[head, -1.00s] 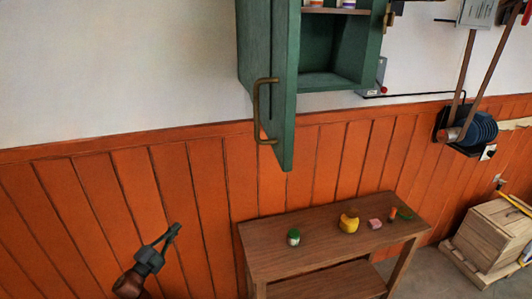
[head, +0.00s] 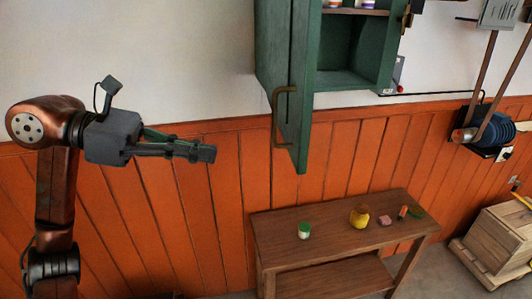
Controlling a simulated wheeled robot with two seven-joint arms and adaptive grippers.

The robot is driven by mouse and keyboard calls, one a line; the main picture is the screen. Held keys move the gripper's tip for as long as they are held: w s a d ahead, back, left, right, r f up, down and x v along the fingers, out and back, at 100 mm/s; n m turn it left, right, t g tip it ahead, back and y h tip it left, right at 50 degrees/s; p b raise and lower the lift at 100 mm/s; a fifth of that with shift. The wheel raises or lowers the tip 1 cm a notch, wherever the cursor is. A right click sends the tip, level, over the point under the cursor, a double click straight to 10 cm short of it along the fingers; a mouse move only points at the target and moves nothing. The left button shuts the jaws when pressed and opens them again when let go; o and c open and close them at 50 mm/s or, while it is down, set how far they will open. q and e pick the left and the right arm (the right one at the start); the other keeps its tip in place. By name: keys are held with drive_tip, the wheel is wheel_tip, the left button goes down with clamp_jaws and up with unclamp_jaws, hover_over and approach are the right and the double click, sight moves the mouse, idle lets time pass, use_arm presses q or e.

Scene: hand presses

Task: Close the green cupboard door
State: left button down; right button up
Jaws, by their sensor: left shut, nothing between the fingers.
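The green cupboard (head: 354,52) hangs on the wall, top centre in the head view. Its green door (head: 301,90) stands open on the left side, swung out toward me. A brass-coloured bar handle (head: 277,118) sits on the door's left face. My left gripper (head: 208,153) is shut and empty, pointing right. It is to the left of the door and handle, apart from both in the picture, a little lower than the handle's middle. My right gripper is not in view.
A wooden table (head: 330,226) below the cupboard carries a green-and-white jar (head: 304,230), a yellow item (head: 360,216) and several small things. A wooden crate (head: 496,240) stands on the floor at right. A motor (head: 480,128) is on the right wall.

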sight(294, 164)
use_arm(q)
drive_tip(key=p+x, duration=0.1)
drive_tip(key=x, duration=0.3)
drive_tip(key=r+p+x, duration=0.1)
drive_tip(key=x, duration=0.3)
drive_tip(key=p+x, duration=0.2)
drive_tip(key=x, duration=0.2)
drive_tip(key=shift+w+d, duration=0.2)
drive_tip(key=shift+d, duration=0.85)
drive_tip(key=shift+w+f, duration=0.1)
